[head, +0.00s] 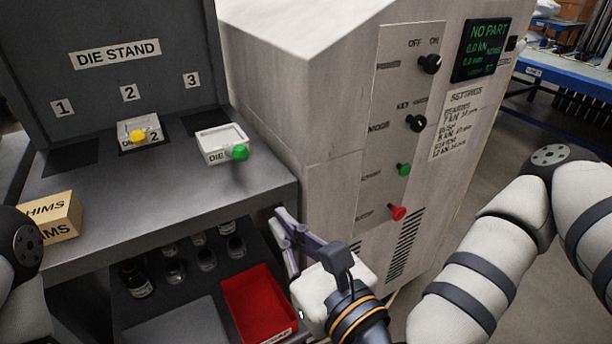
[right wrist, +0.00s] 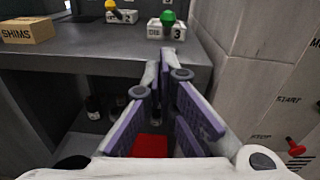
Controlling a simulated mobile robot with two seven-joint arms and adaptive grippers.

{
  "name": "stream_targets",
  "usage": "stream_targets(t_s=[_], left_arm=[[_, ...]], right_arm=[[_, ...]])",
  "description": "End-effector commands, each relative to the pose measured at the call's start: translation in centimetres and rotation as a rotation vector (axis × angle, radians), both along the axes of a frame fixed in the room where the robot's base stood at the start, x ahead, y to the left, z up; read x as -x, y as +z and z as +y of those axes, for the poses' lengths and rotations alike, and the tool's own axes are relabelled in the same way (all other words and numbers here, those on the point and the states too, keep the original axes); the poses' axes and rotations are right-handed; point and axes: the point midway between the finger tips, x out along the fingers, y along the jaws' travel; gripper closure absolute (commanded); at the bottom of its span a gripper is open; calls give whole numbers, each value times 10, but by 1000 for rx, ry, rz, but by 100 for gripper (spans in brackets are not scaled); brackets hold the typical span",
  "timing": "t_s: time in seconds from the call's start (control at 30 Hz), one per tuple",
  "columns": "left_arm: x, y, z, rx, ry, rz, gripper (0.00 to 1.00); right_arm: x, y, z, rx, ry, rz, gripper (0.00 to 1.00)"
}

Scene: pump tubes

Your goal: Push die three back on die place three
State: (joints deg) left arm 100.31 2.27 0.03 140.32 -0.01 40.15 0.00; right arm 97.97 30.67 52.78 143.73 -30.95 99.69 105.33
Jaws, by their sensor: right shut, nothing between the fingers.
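Die three (head: 221,138) is a white block with a green knob on its front. It sits on the die stand's grey shelf, toward the right edge, in front of the dark patch of die place three (head: 203,120), under the label 3. Much of the patch shows behind it. Die three (right wrist: 178,32) also shows in the right wrist view, just beyond the fingertips. My right gripper (head: 283,222) is shut and empty, in front of and below the shelf's right front corner, apart from the die. It fills the right wrist view (right wrist: 160,62). My left gripper is out of view.
Die two (head: 135,128), with a yellow knob, sits at place two. A shims box (head: 49,217) stands at the shelf's left front. The grey press cabinet (head: 320,120) rises close on the right. Below are bottles and a red bin (head: 258,305). The shelf before die three is clear.

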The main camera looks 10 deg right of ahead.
Motion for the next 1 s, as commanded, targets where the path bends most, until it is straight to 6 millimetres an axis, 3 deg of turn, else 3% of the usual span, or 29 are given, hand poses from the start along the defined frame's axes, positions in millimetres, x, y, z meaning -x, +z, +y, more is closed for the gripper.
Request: stream_targets(t_s=[0.17, 0.37, 0.67, 0.77, 1.0], left_arm=[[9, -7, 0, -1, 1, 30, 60], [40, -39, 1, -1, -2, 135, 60], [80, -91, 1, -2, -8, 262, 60], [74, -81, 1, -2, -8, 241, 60], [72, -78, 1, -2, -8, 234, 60]], right_arm=[[-11, 7, -5, -81, -37, -6, 100], [-41, -4, 5, -76, -37, 5, 100], [-79, -2, 17, -76, -33, -2, 100], [-99, 10, 24, -71, -35, -12, 100], [-132, 11, 35, -71, -33, -13, 100]])
